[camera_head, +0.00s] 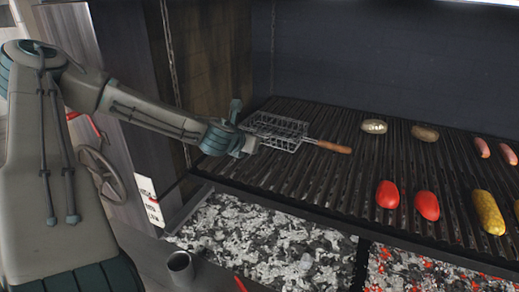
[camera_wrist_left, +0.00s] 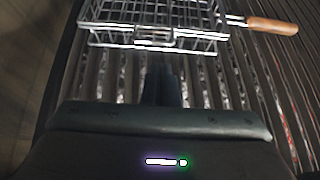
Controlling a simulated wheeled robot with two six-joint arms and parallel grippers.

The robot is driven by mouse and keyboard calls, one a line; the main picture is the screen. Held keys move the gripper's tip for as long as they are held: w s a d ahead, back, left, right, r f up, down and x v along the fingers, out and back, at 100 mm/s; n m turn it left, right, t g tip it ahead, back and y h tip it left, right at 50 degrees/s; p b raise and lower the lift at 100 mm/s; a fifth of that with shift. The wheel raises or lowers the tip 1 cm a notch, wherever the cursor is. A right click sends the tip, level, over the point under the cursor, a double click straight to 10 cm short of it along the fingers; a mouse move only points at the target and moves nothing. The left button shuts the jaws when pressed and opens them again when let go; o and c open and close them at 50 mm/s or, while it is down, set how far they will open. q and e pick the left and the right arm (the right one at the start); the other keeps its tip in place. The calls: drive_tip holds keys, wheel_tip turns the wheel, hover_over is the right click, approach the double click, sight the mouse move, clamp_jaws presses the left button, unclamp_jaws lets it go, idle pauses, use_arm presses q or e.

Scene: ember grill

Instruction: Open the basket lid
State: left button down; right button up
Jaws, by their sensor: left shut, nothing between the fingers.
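The wire grill basket (camera_head: 277,126) lies on the left part of the grill grate, its wooden handle (camera_head: 334,147) pointing right. Its upper wire panel looks flat on top, but I cannot tell for sure whether the lid is fully shut. In the left wrist view the basket (camera_wrist_left: 150,22) is at the top, ahead of the gripper, with its handle (camera_wrist_left: 272,25) at upper right. My left gripper (camera_head: 250,145) is shut and empty at the basket's near left side. In the left wrist view its dark fingers (camera_wrist_left: 163,85) are together, just short of the basket's near edge. My right gripper is not in view.
The slatted grate (camera_head: 330,185) holds two red vegetables (camera_head: 407,201), a yellow one (camera_head: 487,212), two roundish potato-like items (camera_head: 400,130) and sausages (camera_head: 482,148) to the right. Grey coals (camera_head: 260,240) lie below the front edge. A chain (camera_head: 170,50) hangs at left.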

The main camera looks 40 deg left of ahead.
use_arm(q)
drive_tip(key=b+x, duration=0.1)
drive_tip(key=x, duration=0.2)
drive_tip(key=shift+s+f, duration=0.1)
drive_tip(key=shift+w+f+b, duration=0.3)
drive_tip(key=shift+w+b, duration=0.1)
drive_tip(key=shift+w, duration=0.25)
drive_tip(key=shift+w+a, duration=0.1)
drive_tip(key=shift+r, duration=0.1)
